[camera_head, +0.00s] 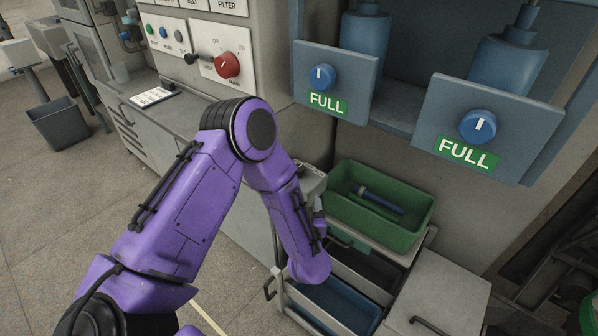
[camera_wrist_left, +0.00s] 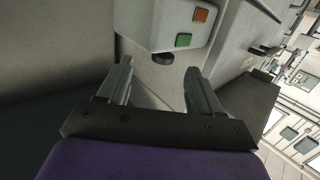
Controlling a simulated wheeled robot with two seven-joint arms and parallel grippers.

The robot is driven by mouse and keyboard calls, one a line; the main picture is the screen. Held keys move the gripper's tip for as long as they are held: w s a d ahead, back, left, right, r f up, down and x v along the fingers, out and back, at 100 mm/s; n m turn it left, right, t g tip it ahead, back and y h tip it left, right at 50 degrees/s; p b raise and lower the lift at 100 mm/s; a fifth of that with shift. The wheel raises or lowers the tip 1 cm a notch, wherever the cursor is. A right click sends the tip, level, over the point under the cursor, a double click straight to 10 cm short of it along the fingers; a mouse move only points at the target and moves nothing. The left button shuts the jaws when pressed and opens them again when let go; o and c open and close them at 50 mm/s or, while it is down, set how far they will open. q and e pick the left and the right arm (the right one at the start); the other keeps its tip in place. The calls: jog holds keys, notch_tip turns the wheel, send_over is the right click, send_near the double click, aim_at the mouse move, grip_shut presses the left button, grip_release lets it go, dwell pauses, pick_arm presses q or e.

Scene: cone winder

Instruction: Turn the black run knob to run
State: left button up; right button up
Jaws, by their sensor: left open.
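A black knob (camera_wrist_left: 163,58) shows in the left wrist view, at the lower edge of a pale control box (camera_wrist_left: 165,22) with an orange button and a green button. It lies beyond the gap between my left gripper's fingers (camera_wrist_left: 158,88), apart from them. The fingers are open with nothing between them. Any marks on the knob are too small to read. In the head view my left gripper (camera_head: 319,216) is small and partly hidden by my purple wrist, beside the green bin. My right gripper is not in view.
A red MAIN switch (camera_head: 227,65) and a black handle (camera_head: 192,58) are on the wall panel. Two blue knobs labelled FULL (camera_head: 322,77) are at upper right.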

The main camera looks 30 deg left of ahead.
aim_at(299, 172)
pick_arm(q)
jog(key=w+a+r, duration=0.1)
jog(key=a+r+n+y, duration=0.1)
jog(key=shift+w+r, duration=0.3)
jog(key=shift+w, duration=0.05)
jog(key=p+x, duration=0.1)
jog(key=x, duration=0.8)
jog(key=shift+w, duration=0.1)
jog(key=c, duration=0.9)
